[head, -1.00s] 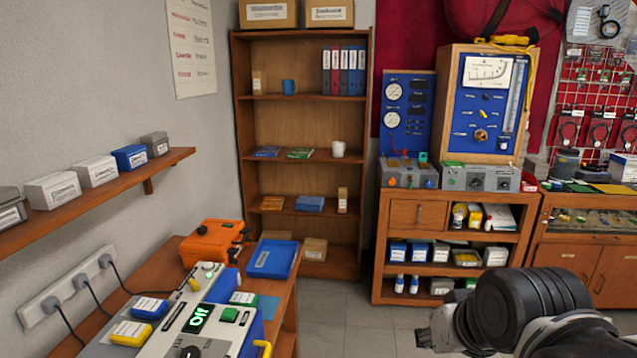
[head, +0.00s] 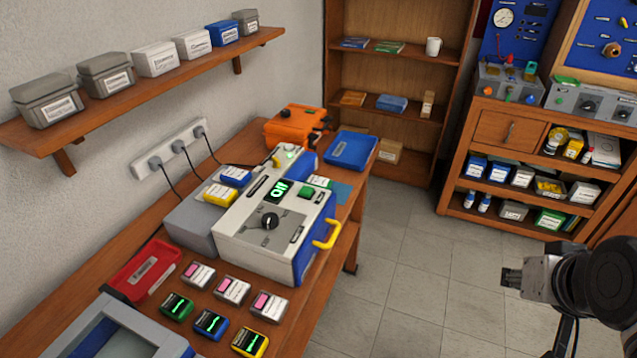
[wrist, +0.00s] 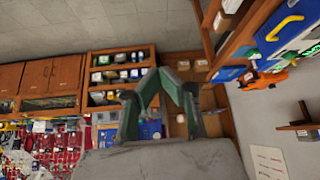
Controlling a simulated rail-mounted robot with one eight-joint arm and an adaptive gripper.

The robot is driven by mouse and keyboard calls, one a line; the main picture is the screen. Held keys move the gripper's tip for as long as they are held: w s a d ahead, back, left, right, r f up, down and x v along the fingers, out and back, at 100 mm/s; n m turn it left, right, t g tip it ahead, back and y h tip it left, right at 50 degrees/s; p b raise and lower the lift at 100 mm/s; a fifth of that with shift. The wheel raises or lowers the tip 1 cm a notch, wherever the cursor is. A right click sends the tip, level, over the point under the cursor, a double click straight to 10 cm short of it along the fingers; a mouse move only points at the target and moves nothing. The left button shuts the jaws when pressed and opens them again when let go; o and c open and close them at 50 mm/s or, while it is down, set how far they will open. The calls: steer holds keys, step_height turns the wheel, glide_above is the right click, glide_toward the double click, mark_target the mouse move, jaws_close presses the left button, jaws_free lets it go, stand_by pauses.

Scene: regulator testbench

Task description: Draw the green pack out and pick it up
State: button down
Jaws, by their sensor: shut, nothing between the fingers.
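A green pack (head: 318,181) with a white label sits at the far right side of the grey and blue test unit (head: 262,205) on the bench; how deep it sits is hidden. A blue pack (head: 235,175) and a yellow pack (head: 220,194) stand on the grey block left of the unit. My gripper (head: 512,279) is at the right of the head view, over the floor and well away from the bench. In the wrist view my gripper (wrist: 160,74) has its green-lined fingers meeting at the tips, with nothing between them.
A blue tray (head: 350,150) and an orange case (head: 297,126) are at the bench's far end. A red tray (head: 143,271) and several small coloured devices (head: 211,324) lie near the front. A yellow handle (head: 328,235) projects from the unit. The floor (head: 410,270) beside the bench is clear.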

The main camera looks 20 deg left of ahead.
stand_by(0.4)
